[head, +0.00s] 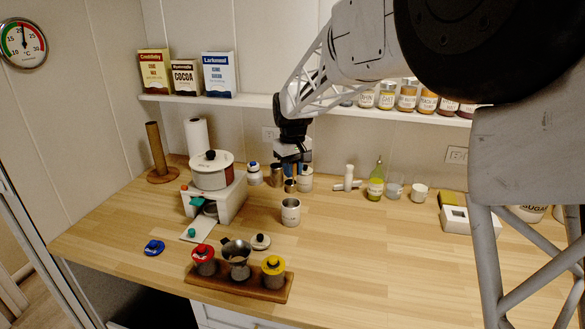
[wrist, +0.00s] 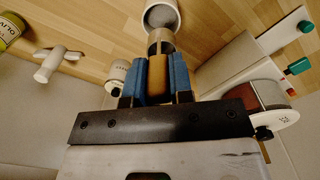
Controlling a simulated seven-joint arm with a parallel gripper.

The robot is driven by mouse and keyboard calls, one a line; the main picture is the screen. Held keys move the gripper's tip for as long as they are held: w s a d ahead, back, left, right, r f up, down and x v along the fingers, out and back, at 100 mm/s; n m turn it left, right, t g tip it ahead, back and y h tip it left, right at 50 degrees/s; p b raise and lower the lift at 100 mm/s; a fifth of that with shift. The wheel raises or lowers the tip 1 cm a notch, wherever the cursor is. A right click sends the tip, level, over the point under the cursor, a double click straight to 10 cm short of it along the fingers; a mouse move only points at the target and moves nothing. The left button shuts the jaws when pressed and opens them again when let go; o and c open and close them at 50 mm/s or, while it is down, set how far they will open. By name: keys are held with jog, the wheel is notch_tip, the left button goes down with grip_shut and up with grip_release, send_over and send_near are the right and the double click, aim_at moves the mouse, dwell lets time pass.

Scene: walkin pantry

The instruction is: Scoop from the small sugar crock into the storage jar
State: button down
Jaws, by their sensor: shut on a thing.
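My gripper (head: 291,160) is shut on the tan handle of a metal scoop (head: 290,186), which hangs below it. In the wrist view the scoop (wrist: 161,42) sits between the blue finger pads. I cannot tell what is in it. A small white labelled crock (head: 290,212) stands open on the counter, in front of the scoop. It also shows past the scoop in the wrist view (wrist: 161,15). A storage jar (head: 239,270) with a metal funnel (head: 236,250) in its mouth stands in the middle of a wooden rack (head: 284,291). Its contents are hidden.
Red-lidded (head: 204,262) and yellow-lidded (head: 273,273) jars flank the storage jar. A knobbed lid (head: 260,241) and a blue lid (head: 154,247) lie nearby. A white stand with a pot (head: 211,172) is on the left. A bottle (head: 376,182) stands right. The right-front counter is clear.

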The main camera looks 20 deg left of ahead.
aim_at(292, 192)
jog(key=shift+f, duration=3.7)
jog(key=shift+f, duration=0.8)
jog(key=shift+r, duration=0.15)
jog(key=shift+r, duration=3.6)
